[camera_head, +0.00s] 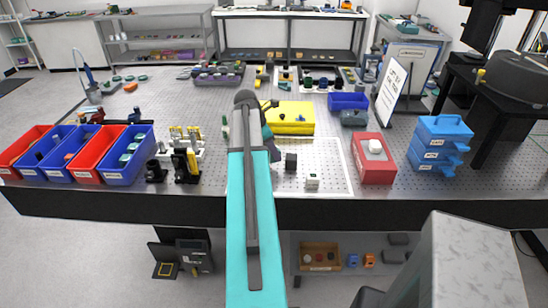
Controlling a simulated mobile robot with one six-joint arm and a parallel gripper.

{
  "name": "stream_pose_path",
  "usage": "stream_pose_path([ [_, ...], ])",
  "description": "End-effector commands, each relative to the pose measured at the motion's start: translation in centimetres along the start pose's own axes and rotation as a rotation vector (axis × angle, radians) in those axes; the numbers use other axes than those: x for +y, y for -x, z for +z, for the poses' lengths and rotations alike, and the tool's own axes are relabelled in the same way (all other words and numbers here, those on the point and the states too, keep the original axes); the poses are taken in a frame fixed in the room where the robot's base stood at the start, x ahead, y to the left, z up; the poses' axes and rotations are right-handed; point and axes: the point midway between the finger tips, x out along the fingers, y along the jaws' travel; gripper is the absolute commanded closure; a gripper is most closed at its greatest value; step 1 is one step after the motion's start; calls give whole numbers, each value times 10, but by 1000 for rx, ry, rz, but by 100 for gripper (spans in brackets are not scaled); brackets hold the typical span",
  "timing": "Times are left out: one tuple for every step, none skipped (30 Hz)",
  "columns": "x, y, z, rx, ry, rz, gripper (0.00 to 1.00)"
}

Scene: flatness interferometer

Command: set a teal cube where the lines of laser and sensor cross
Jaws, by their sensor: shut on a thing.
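My teal arm (240,230) rises through the middle of the picture and bends down at its dark elbow (245,97). A dark wrist part (273,153) shows at its right edge, over the left side of a pale perforated board (335,172). My gripper's fingers, and anything in them, are hidden behind my arm. A dark block (291,162) and a small white block with a dark green top (312,180) stand on the board. I cannot tell which is laser or sensor. Small teal pieces (126,157) lie in the rightmost blue bin (138,175).
Red and blue bins (88,175) line the left front. A yellow case (297,111) stands behind the board. A red box (373,175), blue stacked trays (432,160) and a tilted white sign (391,88) stand to the right. Tools (184,160) stand left of my arm.

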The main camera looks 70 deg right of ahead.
Motion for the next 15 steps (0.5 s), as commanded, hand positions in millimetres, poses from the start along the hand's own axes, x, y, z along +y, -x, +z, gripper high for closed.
stream_pose_path([
  [0, 0, 0, -1, 0, 0, 99],
  [0, 0, 0, -1, 0, 0, 99],
  [0, 0, 0, -1, 0, 0, 99],
  [0, 0, 0, 0, 0, 0, 99],
  [0, -1, 0, 0, 0, 0, 99],
  [0, -2, -1, 0, 0, -1, 99],
  [0, -3, -1, 0, 1, -1, 99],
  [-1, -5, -2, 0, 1, -2, 99],
  [-1, -7, -3, 0, 1, -2, 99],
  [-1, -9, -4, 0, 1, -2, 99],
  [-1, -10, -4, 0, 1, -2, 99],
  [-1, -14, -6, 0, 1, -1, 99],
  [-1, -16, -7, 0, 1, -2, 99],
  [-1, -19, -8, 0, 1, -3, 99],
  [-1, -22, -9, 0, 0, -2, 99],
])
